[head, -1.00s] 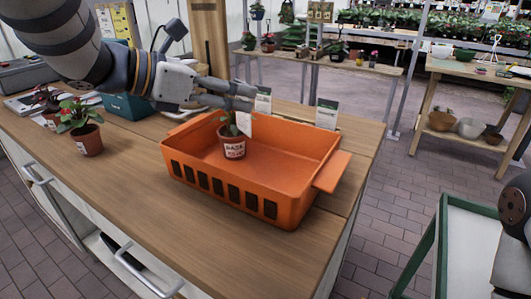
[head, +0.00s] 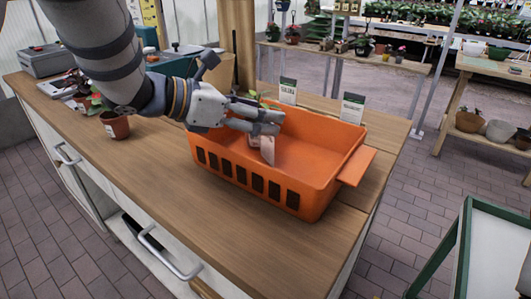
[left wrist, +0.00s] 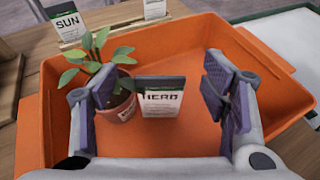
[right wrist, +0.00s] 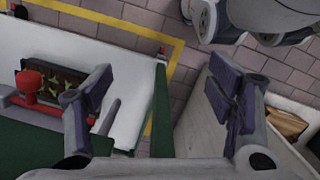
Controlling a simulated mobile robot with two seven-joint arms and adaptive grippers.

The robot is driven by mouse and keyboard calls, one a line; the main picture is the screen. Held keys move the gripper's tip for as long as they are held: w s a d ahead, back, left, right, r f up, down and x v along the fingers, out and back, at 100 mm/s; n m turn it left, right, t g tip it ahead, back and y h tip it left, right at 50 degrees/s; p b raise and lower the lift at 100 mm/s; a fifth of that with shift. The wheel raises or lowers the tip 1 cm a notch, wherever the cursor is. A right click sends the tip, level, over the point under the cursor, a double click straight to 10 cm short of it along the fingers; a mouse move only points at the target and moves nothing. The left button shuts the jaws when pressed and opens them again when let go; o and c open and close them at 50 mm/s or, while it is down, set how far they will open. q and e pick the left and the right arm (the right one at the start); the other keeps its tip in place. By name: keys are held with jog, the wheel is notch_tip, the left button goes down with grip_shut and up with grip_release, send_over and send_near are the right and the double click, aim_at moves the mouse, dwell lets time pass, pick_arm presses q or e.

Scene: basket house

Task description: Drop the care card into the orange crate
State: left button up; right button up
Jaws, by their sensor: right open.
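The orange crate (head: 335,165) sits on the wooden bench. My left gripper (head: 279,121) is over the crate; in the left wrist view (left wrist: 160,98) its fingers are spread. The care card (left wrist: 161,104), white with a dark top and "HERB" lettering, is between and below the fingers, with a gap on both sides. It also shows under the fingers in the head view (head: 267,150). I cannot tell whether its bottom touches the crate floor. A potted plant (left wrist: 122,104) stands in the crate beside the card. My right gripper (right wrist: 158,95) is open and empty, away from the bench.
Two similar cards stand behind the crate, a left one (head: 288,91) and a right one (head: 352,107). A potted plant (head: 116,124) stands on the bench left of the crate. The bench front is clear. A green-framed cart (head: 462,225) is at the right.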

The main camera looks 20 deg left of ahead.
pick_arm(q)
jog(key=v, duration=1.2)
